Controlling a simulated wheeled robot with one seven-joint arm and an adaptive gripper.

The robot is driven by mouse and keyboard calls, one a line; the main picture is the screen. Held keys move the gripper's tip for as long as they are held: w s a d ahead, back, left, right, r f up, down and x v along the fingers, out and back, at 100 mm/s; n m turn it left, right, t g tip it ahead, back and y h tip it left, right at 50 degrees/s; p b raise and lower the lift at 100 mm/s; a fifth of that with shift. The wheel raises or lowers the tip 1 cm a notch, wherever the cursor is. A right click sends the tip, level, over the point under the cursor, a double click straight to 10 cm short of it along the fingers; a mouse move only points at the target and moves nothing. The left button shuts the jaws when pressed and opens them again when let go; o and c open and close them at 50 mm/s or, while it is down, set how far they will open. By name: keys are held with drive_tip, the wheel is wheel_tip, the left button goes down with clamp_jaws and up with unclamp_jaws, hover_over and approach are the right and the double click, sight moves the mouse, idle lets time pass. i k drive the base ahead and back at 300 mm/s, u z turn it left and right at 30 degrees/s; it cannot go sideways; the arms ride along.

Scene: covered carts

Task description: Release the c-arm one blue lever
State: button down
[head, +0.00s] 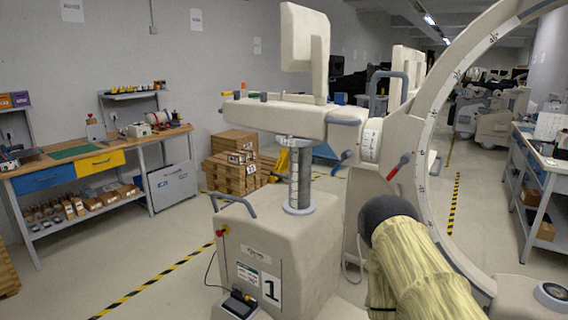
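The c-arm one (275,245) is a beige covered cart with a "1" label on its front, in the middle of the head view. A small blue lever (342,159) sits at an angle under the right end of its horizontal arm, left of the round graduated joint (371,140). A red-tipped lever (400,165) sits to the right of that joint, near the large curved C. My arm, in a yellowish sleeve with a dark rounded end, rises from the lower right, below and right of the blue lever. My gripper's fingers are not visible.
A workbench (95,155) with drawers stands at the left, and stacked cardboard boxes (232,165) stand behind the cart. Another bench (540,165) is at the right. The floor at left front is clear, crossed by yellow-black tape (155,280). The C ring (424,150) curves close beside my arm.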

sight(346, 155)
drive_tip(key=u, duration=0.4)
drive_tip(key=i, duration=1.1)
